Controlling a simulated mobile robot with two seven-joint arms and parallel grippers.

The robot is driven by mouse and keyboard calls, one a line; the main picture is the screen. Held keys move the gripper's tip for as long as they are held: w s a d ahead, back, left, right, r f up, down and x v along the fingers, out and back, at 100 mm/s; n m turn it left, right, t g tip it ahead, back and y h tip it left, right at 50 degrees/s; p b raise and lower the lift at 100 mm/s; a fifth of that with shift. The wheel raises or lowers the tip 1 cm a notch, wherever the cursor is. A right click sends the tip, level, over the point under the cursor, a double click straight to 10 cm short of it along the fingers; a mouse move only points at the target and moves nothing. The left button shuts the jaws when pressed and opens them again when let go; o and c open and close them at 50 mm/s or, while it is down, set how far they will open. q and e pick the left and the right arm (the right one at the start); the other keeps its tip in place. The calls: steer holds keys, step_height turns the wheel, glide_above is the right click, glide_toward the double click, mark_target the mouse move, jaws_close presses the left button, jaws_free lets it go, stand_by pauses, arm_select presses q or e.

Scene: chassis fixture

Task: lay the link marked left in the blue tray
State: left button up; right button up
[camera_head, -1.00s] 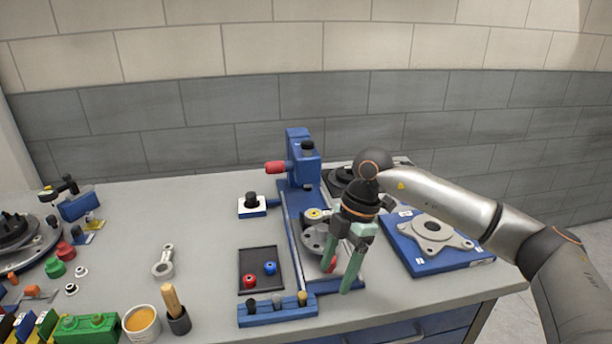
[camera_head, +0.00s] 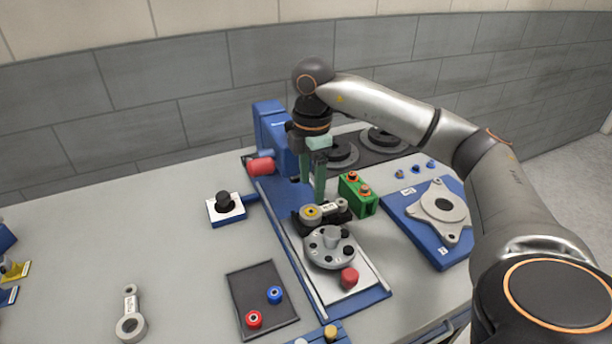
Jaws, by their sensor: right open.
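My right gripper (camera_head: 312,192) points down, open and empty, close above a grey link (camera_head: 334,208) with a yellow-centred ring. That link lies on a black holder on the blue fixture and carries a small white label. A second grey link (camera_head: 130,314), also labelled, lies on the bench at the left. I cannot read either label, so I cannot tell which is marked left. A blue tray-like plate (camera_head: 424,248) at the right holds a grey plate with a dark centre hole (camera_head: 443,206) and has white labels. My left gripper is out of view.
A green block (camera_head: 365,203) stands right of the gripper, and a blue press with a red handle (camera_head: 261,166) stands left. A grey round flange (camera_head: 329,248) and red knob (camera_head: 349,278) are in front. A black tray (camera_head: 247,293) holds red and blue bushings.

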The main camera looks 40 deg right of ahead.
mark_target(311, 211)
step_height(311, 211, down, 7)
steer(key=b, duration=0.5)
steer(key=shift+r, duration=0.15)
steer(key=shift+f, duration=0.3)
steer(key=shift+r, duration=0.1)
steer(key=shift+c, duration=0.3)
steer(key=c, duration=0.9)
steer(key=shift+c, duration=0.2)
steer(key=shift+r+p, duration=0.15)
steer(key=shift+p, duration=0.15)
